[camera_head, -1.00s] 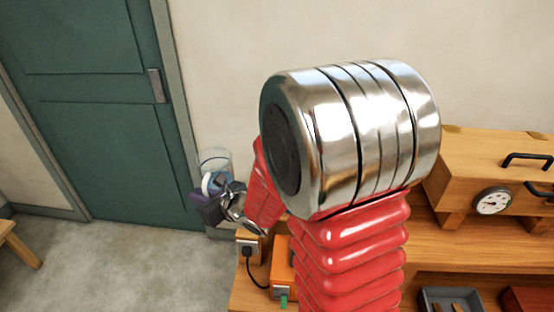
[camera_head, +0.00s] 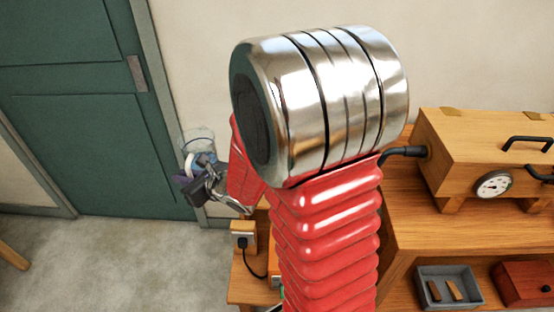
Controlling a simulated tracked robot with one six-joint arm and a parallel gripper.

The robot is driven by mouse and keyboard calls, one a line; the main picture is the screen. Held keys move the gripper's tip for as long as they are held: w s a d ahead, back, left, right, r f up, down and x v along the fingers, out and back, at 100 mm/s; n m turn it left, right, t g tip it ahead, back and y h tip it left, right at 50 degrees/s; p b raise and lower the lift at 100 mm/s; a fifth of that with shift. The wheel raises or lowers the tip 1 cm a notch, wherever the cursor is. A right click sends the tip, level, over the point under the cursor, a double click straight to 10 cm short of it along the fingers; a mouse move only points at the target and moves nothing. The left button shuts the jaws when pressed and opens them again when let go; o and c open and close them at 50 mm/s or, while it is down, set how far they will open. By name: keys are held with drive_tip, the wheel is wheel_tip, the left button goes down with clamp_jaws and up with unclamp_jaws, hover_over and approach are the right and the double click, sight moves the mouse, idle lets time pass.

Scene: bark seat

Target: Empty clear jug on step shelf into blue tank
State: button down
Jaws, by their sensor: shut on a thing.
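A clear jug (camera_head: 198,142) with a pale handle is held up left of my arm, in front of the pale wall beside the green door. My gripper (camera_head: 196,186) is shut on it at the handle side, with dark and purple parts around the grip. The jug looks roughly upright. Its lower part is hidden by the gripper, and I cannot tell how much is in it. The wooden stepped shelf (camera_head: 400,235) stands at the right, partly behind my red arm. No blue tank shows in this view.
A wooden box with a round gauge (camera_head: 493,185) and black handles stands on the shelf. Below are a grey tray (camera_head: 422,296) and a red box (camera_head: 525,283). A socket with a plug (camera_head: 243,236) is near my arm. Grey floor (camera_head: 110,260) is open at the left.

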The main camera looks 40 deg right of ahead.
drive_tip(key=s+d+m+h, duration=0.2)
drive_tip(key=s+d+h, duration=0.1)
drive_tip(key=d, duration=1)
drive_tip(key=s+d+f+m+t+h, duration=0.1)
drive_tip(key=s+d, duration=0.5)
drive_tip(key=d, duration=0.6)
drive_tip(key=shift+d+f+m+h, duration=0.25)
drive_tip(key=shift+d+m+h, duration=0.1)
drive_tip(key=shift+m+h, duration=0.5)
drive_tip(key=shift+w+d+r+m+g+y, duration=0.15)
drive_tip(key=shift+w+d+r+m+y, duration=0.15)
drive_tip(key=shift+d, duration=0.25)
drive_tip(key=shift+w+d+r+m+g+y, duration=0.2)
drive_tip(key=shift+d+m, duration=0.15)
drive_tip(key=shift+d, duration=0.15)
drive_tip(key=shift+s+a+r+m+g+y, duration=0.1)
drive_tip(key=shift+a+r+m+g+y, duration=0.1)
drive_tip(key=shift+r+m+y, duration=0.15)
drive_tip(key=shift+a+r+m+g+y, duration=0.15)
drive_tip(key=shift+r+m, duration=0.1)
drive_tip(key=shift+r, duration=0.15)
drive_tip(key=shift+r+m+g+y, duration=0.3)
drive_tip(key=shift+r+m+y, duration=0.1)
drive_tip(key=shift+r, duration=0.7)
